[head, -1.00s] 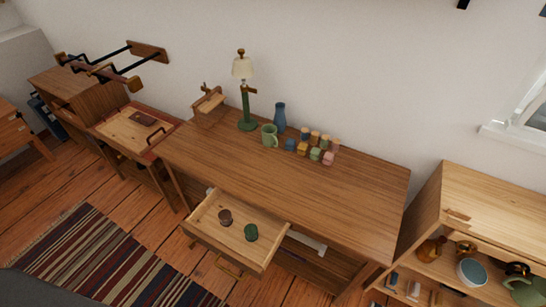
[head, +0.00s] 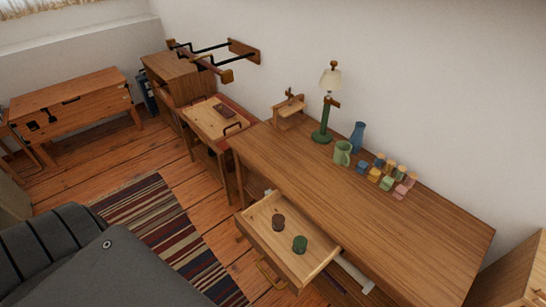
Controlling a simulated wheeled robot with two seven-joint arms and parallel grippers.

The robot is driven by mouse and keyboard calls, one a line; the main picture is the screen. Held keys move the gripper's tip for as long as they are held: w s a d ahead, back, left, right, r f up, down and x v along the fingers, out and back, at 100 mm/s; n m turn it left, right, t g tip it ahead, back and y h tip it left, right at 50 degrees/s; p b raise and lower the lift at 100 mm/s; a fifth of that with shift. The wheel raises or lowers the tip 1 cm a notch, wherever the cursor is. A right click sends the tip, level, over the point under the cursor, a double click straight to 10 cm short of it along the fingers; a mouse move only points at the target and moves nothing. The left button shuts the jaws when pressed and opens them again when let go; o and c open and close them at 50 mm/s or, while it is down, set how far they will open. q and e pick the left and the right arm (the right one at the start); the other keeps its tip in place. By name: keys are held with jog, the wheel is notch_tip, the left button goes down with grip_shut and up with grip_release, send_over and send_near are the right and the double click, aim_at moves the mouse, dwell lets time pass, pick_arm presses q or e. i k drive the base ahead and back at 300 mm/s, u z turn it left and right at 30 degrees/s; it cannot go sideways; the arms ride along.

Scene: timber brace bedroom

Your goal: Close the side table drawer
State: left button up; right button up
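A wooden side table (head: 330,190) stands along the wall with its drawer (head: 258,218) pulled out toward the room. The drawer has a brass-coloured handle (head: 268,276) on its front. Inside it lie a dark brown round item (head: 278,222) and a green round item (head: 299,244), apart from each other. Neither of my grippers shows in the head view.
On the table top are a lamp (head: 326,105), a green mug (head: 342,153), a blue vase (head: 357,138) and several small coloured blocks (head: 386,174). A striped rug (head: 165,232) lies on the floor left of the drawer.

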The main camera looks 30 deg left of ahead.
aim_at(296, 271)
jog(key=k, duration=0.45)
jog(key=u, duration=0.85)
jog(key=i, duration=0.45)
jog(key=z, duration=0.9)
jog(key=k, duration=0.45)
jog(key=u, duration=0.7)
